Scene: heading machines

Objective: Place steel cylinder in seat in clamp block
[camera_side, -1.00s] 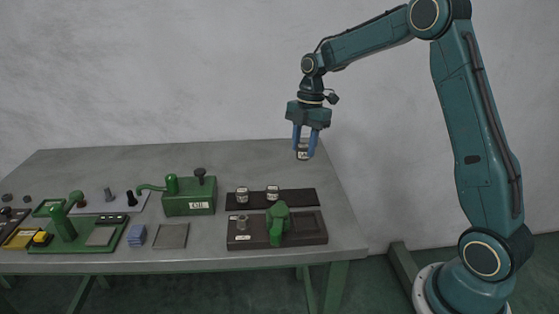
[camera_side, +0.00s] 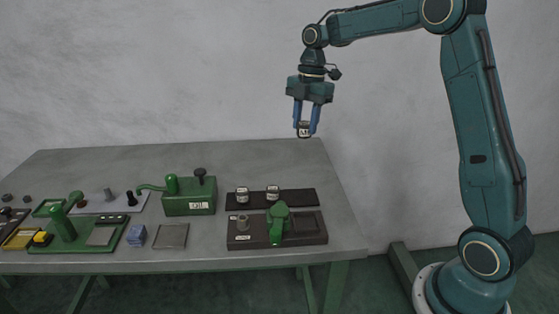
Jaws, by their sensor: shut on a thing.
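My gripper (camera_side: 304,128) is high above the table's back right part, pointing down. Its blue fingers are shut on a small steel cylinder (camera_side: 304,131) with a light label, held upright between the tips. The clamp block (camera_side: 313,238) is a dark brown base at the table's front right with a green clamp (camera_side: 278,223) across its middle. A short grey round part (camera_side: 242,223) stands on its left side, and a recessed square shows on its right. The inside of the seat is too small to make out. The gripper is well above and behind the block, apart from it.
Behind the block lies a dark rack (camera_side: 303,197) with two labelled steel cylinders (camera_side: 242,194) standing on it; its right end is bare. A green box with a lever (camera_side: 190,196), a blue block (camera_side: 137,235) and a green press (camera_side: 64,225) stand further left.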

